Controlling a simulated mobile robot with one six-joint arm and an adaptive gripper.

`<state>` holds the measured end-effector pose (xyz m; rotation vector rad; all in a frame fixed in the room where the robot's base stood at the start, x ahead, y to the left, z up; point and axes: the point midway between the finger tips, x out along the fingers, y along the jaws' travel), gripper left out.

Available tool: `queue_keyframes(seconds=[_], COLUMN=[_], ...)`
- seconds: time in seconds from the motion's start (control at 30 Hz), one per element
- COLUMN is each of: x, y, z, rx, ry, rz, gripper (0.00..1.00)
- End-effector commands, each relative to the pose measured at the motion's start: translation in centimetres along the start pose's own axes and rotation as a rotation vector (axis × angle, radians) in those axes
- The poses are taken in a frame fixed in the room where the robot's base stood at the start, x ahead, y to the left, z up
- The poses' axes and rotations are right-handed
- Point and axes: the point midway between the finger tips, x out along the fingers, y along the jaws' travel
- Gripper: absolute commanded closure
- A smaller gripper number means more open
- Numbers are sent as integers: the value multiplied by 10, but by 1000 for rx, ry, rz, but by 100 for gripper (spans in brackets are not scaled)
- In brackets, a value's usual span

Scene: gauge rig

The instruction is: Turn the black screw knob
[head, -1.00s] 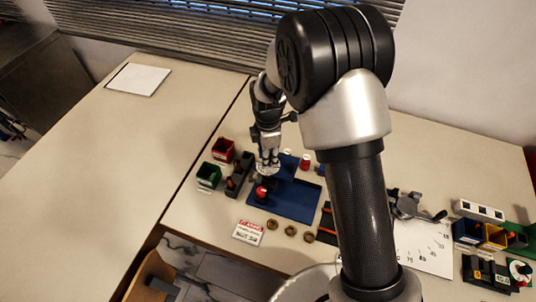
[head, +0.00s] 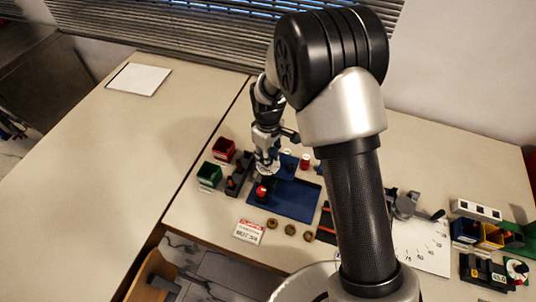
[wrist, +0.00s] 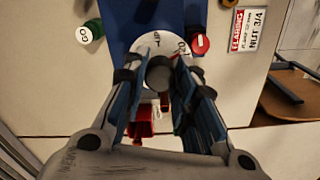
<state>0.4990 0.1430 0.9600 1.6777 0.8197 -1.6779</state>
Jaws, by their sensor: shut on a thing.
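The black screw knob (wrist: 160,74) is a dark round top in the middle of the wrist view. It stands over a white dial disc (wrist: 150,46) with printed marks, partly hidden by the fingers. My gripper (wrist: 158,82) has its two blue-grey fingers closed on either side of the knob. In the head view my gripper (head: 266,168) points down at the back left of the blue tray (head: 293,206). The knob is hidden there by the gripper.
A red bin (head: 223,149) and a green bin (head: 209,174) stand left. A sign (head: 248,232) and brass rings (head: 290,229) lie in front. The left table is mostly clear.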

Motion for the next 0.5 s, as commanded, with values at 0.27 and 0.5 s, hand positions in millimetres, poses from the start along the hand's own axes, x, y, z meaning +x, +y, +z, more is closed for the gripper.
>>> queue_keyframes(seconds=[0.27,0.5], x=[-1,0], y=[0,0], z=[0,0], rx=[262,465], ry=[0,0], rz=[0,0], gripper=[98,98])
